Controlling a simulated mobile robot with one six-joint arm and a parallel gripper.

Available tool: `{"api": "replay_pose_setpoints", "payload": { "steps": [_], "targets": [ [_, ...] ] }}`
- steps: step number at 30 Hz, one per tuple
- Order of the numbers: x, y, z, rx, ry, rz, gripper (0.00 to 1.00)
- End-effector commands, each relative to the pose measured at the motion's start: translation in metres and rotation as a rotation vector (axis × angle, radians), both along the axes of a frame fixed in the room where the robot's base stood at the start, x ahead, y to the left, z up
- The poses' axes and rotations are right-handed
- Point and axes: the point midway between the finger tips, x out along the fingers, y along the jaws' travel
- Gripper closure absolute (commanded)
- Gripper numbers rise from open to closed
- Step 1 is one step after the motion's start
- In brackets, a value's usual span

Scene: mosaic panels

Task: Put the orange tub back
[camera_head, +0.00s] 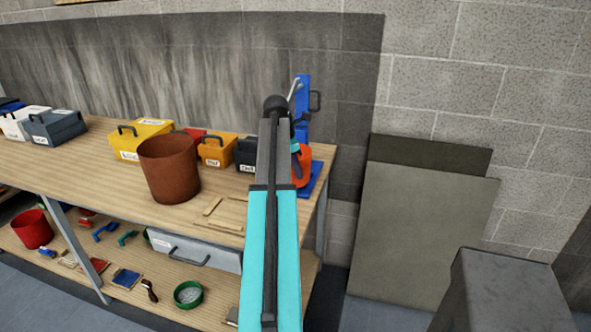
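An orange-red rounded object (303,165), which may be the orange tub, shows at the right end of the workbench. My arm covers its left part, so I cannot tell its full shape or whether anything touches it. It appears at a blue base (317,180). An orange box with a dark handle and a white label (217,151) stands further left on the bench. My arm reaches up the middle of the view to a dark joint. My gripper cannot be made out; the arm link hides what lies behind it.
The wooden bench (90,163) also holds a rust-brown cylinder (168,168), a yellow box (141,138) and a blue upright tool (302,95). Its lower shelf holds a red bucket (32,230) and a green round container (188,294). Panels (415,235) lean on the wall. A dark block (505,295) stands front right.

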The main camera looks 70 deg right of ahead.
Motion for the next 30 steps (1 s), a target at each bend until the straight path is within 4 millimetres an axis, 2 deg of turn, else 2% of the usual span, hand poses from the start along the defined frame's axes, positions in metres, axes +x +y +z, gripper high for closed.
{"api": "replay_pose_setpoints", "payload": {
  "steps": [6,15,30],
  "targets": [
    [0.012,-0.026,0.0,-0.001,0.0,0.001,1.0],
    [0.023,-0.052,-0.003,-0.001,-0.001,0.0,1.0],
    [0.026,-0.056,-0.005,-0.001,-0.001,0.002,1.0]
  ]
}}
